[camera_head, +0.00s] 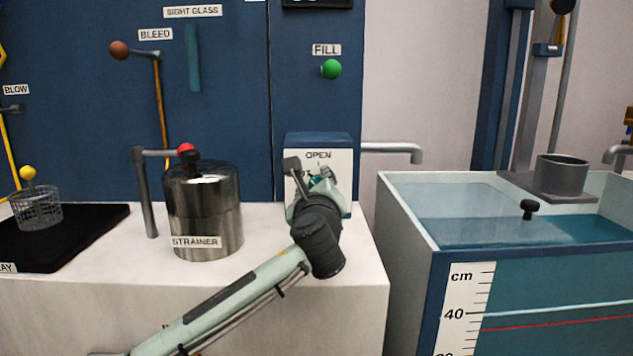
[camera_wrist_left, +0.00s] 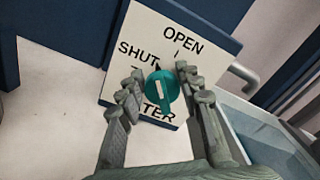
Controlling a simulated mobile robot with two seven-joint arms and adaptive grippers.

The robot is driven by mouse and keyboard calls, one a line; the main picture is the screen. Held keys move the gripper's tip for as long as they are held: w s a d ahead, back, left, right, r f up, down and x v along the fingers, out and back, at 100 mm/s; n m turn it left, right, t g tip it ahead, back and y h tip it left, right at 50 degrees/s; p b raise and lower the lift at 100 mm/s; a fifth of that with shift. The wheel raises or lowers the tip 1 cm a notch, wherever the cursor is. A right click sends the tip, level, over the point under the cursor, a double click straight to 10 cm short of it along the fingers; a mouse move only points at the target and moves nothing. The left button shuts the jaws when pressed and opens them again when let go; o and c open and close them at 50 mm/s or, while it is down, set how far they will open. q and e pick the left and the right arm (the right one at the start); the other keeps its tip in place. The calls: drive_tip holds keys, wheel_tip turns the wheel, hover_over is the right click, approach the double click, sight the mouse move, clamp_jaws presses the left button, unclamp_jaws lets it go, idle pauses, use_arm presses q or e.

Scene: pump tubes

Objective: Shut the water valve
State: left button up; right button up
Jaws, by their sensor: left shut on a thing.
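The water valve is a teal round knob (camera_wrist_left: 162,87) on a white plate (camera_wrist_left: 190,20) marked OPEN, SHUT and a partly hidden word ending in TER. A small dark mark by the knob's upper edge lies near the word SHUT; I cannot tell the knob's exact setting. My left gripper (camera_wrist_left: 160,72) has a finger on each side of the knob and is shut on it. In the head view my left gripper (camera_head: 309,178) is in front of the blue valve box (camera_head: 318,138) and hides most of the knob. My right gripper is not in view.
A metal strainer (camera_head: 203,220) with a red-knobbed lever (camera_head: 187,151) stands left of my arm on the white bench (camera_head: 100,282). A water tank (camera_head: 405,215) with a cm scale is at the right, under a grey spout (camera_head: 392,148).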

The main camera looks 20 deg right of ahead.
use_arm(q)
drive_tip(key=n, duration=0.3)
drive_tip(key=shift+a+f, duration=0.1)
drive_tip(key=shift+f, duration=0.05)
drive_tip(key=n, duration=0.2)
drive_tip(key=shift+f+n, duration=0.15)
drive_tip(key=shift+n, duration=0.25)
drive_tip(key=shift+a+f+n, duration=0.1)
drive_tip(key=shift+f+n, duration=0.1)
drive_tip(key=shift+n, duration=2)
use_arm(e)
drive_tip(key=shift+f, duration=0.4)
use_arm(q)
drive_tip(key=o, duration=1.2)
drive_tip(key=shift+c, duration=0.2)
drive_tip(key=v, duration=1.2)
drive_tip(key=shift+r, duration=0.1)
